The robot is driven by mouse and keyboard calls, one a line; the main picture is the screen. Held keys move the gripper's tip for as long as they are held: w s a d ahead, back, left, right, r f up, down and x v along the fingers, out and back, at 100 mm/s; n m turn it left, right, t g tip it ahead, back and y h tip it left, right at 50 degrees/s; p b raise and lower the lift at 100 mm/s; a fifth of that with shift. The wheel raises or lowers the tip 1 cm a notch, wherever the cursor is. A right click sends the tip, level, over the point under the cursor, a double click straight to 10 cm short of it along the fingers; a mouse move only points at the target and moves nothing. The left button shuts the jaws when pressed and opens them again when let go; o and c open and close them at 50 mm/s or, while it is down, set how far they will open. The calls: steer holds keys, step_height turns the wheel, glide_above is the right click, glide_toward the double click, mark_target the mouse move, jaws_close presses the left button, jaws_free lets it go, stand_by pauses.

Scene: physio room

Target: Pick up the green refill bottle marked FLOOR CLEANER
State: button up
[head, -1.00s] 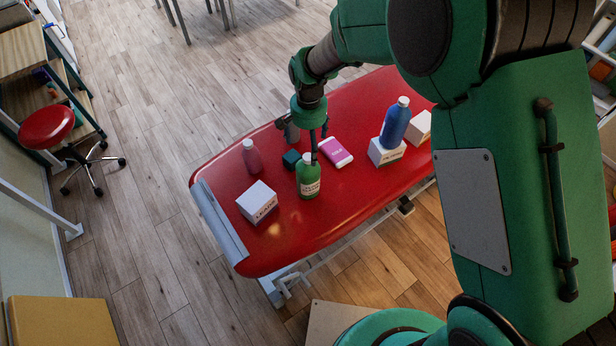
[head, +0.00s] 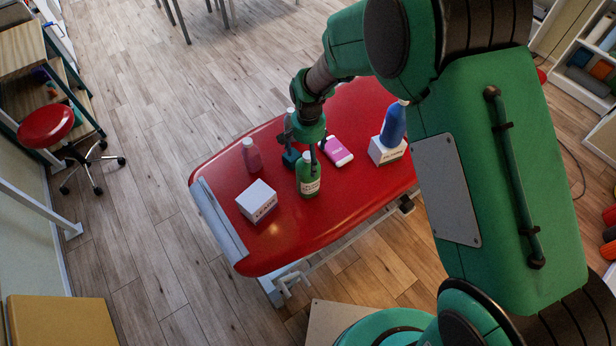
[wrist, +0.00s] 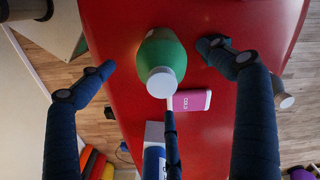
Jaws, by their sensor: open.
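The green bottle (head: 309,184) with a white cap and pale label stands upright on the red treatment table (head: 290,235). Its label print is too small to read surely. In the wrist view the green bottle (wrist: 160,52) shows from above, cap towards me. My gripper (head: 305,156) is open just above and behind it in the head view. In the wrist view my gripper (wrist: 157,58) has one finger on each side of the bottle, with gaps, and a middle finger reaching close to the cap. I cannot tell whether that finger touches it.
A blue bottle (head: 393,125) stands on a white box (head: 386,152).

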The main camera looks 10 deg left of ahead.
mark_target(308, 174)
steer(key=shift+f, duration=0.8)
steer(key=shift+w+f+b, duration=0.15)
steer(key=shift+f+b, duration=0.35)
steer(key=shift+f, duration=2.1)
steer(key=shift+a, duration=0.1)
steer(key=c, duration=2.1)
steer(key=shift+o, duration=0.2)
steer(key=shift+r, duration=0.2)
